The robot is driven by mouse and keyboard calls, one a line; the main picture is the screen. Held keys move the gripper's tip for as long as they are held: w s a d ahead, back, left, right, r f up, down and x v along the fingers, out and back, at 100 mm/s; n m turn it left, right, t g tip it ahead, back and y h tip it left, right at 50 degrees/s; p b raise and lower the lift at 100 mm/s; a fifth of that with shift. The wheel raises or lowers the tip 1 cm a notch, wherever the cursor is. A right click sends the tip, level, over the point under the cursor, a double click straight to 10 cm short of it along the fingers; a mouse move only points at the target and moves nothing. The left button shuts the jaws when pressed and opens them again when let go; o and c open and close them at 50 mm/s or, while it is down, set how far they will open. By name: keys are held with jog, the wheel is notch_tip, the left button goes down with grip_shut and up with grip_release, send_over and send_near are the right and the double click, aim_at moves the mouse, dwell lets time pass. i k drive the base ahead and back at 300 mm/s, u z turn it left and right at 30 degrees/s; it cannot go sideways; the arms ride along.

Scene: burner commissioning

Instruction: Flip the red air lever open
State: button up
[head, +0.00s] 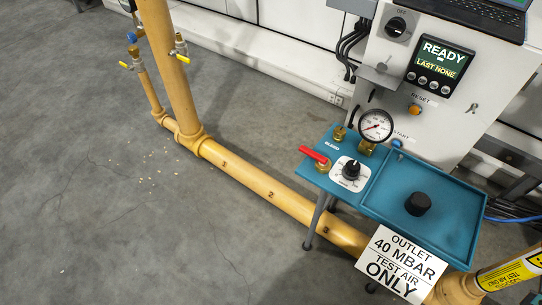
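The red lever (313,154) sits on a brass valve (323,165) at the left side of the teal panel (333,187). The lever points up and to the left, its free end reaching past the panel's left edge. Whether this position is open or closed cannot be read from the picture. A pressure gauge (376,126) with a red needle stands behind it to the right. A black knob (351,169) on a white dial plate is just right of the valve. My gripper is not in view.
A grey cabinet (462,110) with a screen reading "READY, LAST NONE" (440,64) stands behind the panel. A teal tray (462,192) holds a black round cap (418,203). A yellow pipe (265,187) runs along the floor below. Grey floor at left is mostly clear.

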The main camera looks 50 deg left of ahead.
aim_at(323, 161)
jog(key=u, duration=1.9)
jog(key=k, duration=0.65)
jog(key=u, duration=0.2)
jog(key=i, duration=1.05)
jog(key=z, duration=0.35)
